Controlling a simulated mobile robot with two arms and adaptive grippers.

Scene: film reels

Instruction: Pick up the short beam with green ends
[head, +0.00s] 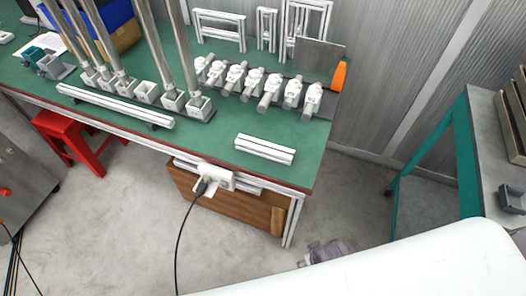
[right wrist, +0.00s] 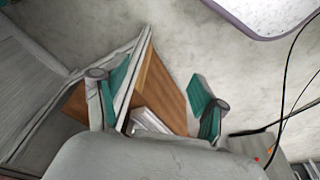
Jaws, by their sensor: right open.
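A short white beam (head: 265,149) lies flat near the front right edge of the green workbench (head: 215,135) in the head view. I cannot make out green on its ends. A longer white beam (head: 115,105) lies further left on the bench. My right gripper (right wrist: 158,92) shows in the right wrist view, its two teal-padded fingers wide apart with nothing between the pads. Beyond the fingers are a brown wooden panel (right wrist: 158,85) and a white part (right wrist: 148,121). The short beam is not identifiable there. My left gripper is not in view.
A row of white clamp-like fixtures (head: 235,76) and several upright metal posts (head: 185,50) stand behind the beams. A red stool (head: 75,141) is at the left. A teal-legged table (head: 467,150) stands at the right. Bench surface around the short beam is clear.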

